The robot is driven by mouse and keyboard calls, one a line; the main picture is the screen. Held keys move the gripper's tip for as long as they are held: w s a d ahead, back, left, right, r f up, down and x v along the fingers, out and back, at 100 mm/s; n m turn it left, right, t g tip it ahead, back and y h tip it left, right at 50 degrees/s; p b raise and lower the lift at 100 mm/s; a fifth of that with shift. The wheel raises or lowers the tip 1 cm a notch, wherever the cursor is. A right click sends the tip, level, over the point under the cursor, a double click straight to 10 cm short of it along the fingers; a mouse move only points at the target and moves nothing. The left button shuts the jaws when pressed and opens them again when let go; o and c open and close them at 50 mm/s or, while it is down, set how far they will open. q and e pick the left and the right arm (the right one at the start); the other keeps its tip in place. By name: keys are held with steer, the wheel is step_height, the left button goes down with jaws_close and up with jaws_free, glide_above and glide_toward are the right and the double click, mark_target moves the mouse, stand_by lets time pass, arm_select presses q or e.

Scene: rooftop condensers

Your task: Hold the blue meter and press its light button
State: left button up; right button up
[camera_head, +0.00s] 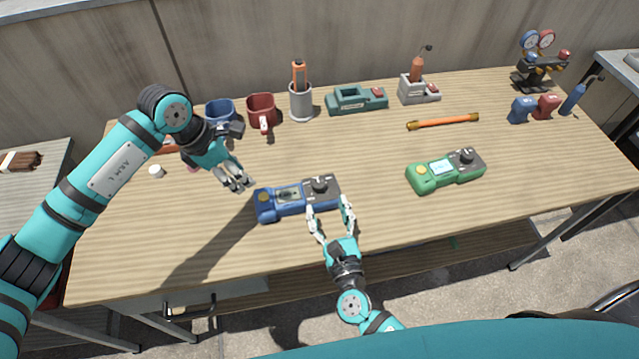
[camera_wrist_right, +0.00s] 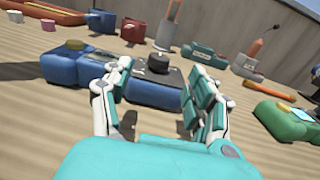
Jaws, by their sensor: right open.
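The blue meter (camera_head: 296,199) lies flat near the front middle of the table, with a small screen, a dark dial at its right end and a yellow button at its left end. My right gripper (camera_head: 330,207) is open and empty at the meter's near side, by the dial end. In the right wrist view the blue meter (camera_wrist_right: 75,68) lies just beyond the open fingers (camera_wrist_right: 157,82); I cannot tell whether they touch it. My left gripper (camera_head: 238,183) is above the table, left of the meter and apart from it; its finger opening is unclear.
A green meter (camera_head: 446,171) lies to the right. Blue (camera_head: 220,110) and red mugs (camera_head: 261,110), a grey cup (camera_head: 300,103) and a teal device (camera_head: 357,100) stand along the back. The table's front strip is clear.

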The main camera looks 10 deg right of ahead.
mark_target(320, 190)
steer(key=w, duration=0.8)
steer(key=shift+w+a, duration=0.1)
steer(key=shift+a, duration=0.1)
jaws_close()
arm_select(q)
jaws_close()
arm_select(e)
steer(key=shift+f, duration=0.2)
stand_by(1.1)
